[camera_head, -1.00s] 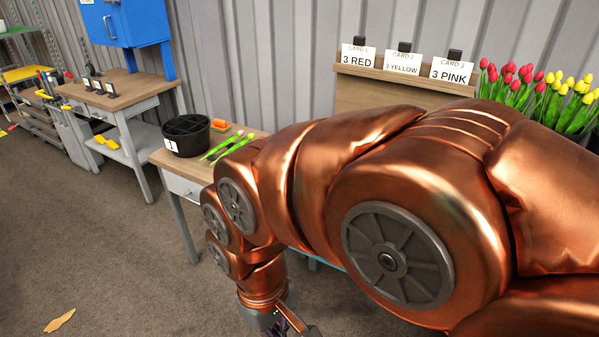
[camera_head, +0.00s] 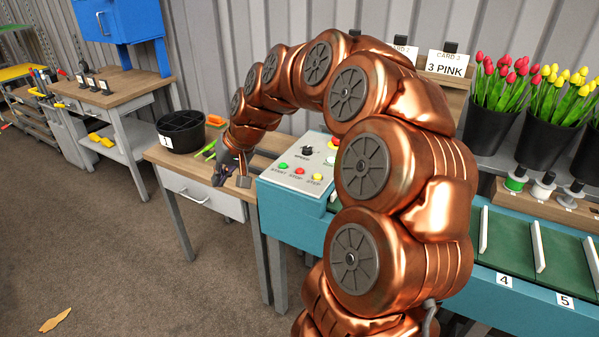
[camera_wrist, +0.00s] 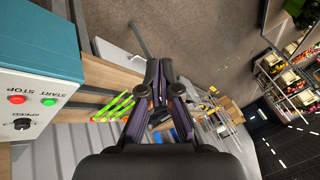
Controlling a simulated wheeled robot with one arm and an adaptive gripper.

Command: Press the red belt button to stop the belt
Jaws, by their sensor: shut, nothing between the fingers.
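The red button (camera_head: 299,171) sits between a green button (camera_head: 284,166) and a yellow button (camera_head: 317,177) on the sloped top of the control box (camera_head: 290,196). In the wrist view the red button (camera_wrist: 17,99), marked STOP, shows at the far left beside the green START button (camera_wrist: 48,102). My gripper (camera_head: 232,181) is left of the control box, over the front of the wooden table, apart from the buttons. In the wrist view my gripper (camera_wrist: 158,85) is shut and empty, with the box off to its left.
A black bucket (camera_head: 184,133) and green stems (camera_head: 206,150) are on the wooden table (camera_head: 165,158). A speed knob (camera_head: 308,151) stands behind the buttons. The green belt (camera_head: 510,246) runs right, partly behind my arm. Tulip buckets (camera_head: 487,128) stand at the back right.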

